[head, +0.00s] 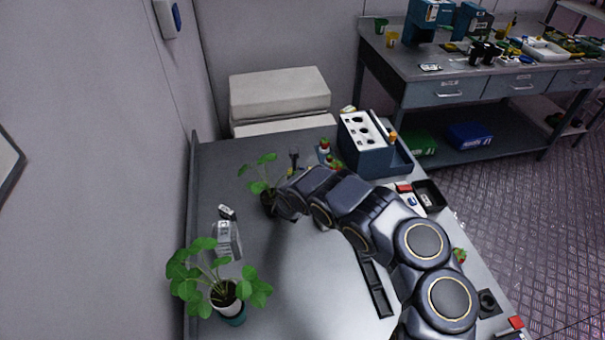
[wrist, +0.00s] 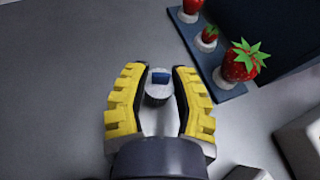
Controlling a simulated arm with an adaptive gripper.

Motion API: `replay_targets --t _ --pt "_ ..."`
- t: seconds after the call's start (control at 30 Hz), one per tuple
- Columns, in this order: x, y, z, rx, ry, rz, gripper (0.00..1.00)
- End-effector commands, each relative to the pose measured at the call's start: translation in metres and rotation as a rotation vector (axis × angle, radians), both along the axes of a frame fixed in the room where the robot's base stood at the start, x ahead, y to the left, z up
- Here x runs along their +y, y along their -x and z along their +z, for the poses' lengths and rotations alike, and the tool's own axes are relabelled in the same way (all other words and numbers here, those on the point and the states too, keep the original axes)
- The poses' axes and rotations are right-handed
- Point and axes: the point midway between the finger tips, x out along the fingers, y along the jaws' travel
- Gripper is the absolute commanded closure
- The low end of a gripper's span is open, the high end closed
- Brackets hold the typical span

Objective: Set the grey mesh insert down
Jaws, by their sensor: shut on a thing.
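My gripper (wrist: 158,72) shows in the wrist view with its two yellow, ridged fingers on either side of a small grey cylindrical piece. This piece, which I take to be the grey mesh insert (wrist: 156,97), has a blue patch at its top and sits between the fingers. The mesh texture is too small to make out. The grey table top (wrist: 60,70) lies beyond the fingertips; I cannot tell the gap between it and the insert. In the head view my own arm hides most of the gripper and the insert.
In the wrist view a blue rack (wrist: 228,90) with strawberries (wrist: 240,66) on white pegs stands at upper right. In the head view potted plants (head: 228,293) stand on the left, and a blue box with a white holed top (head: 362,132) stands behind. The table's left middle has free room.

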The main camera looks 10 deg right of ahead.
Motion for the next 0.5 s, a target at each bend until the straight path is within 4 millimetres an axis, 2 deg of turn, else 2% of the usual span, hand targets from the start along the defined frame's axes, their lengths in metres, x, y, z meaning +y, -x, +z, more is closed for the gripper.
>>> replay_targets --t 0.1,0.5 --pt "-0.0010 0.0003 -0.0097 0.000 -0.001 -0.003 0.90" --pt "-0.0007 0.0000 -0.0128 -0.003 0.000 -0.003 0.90"
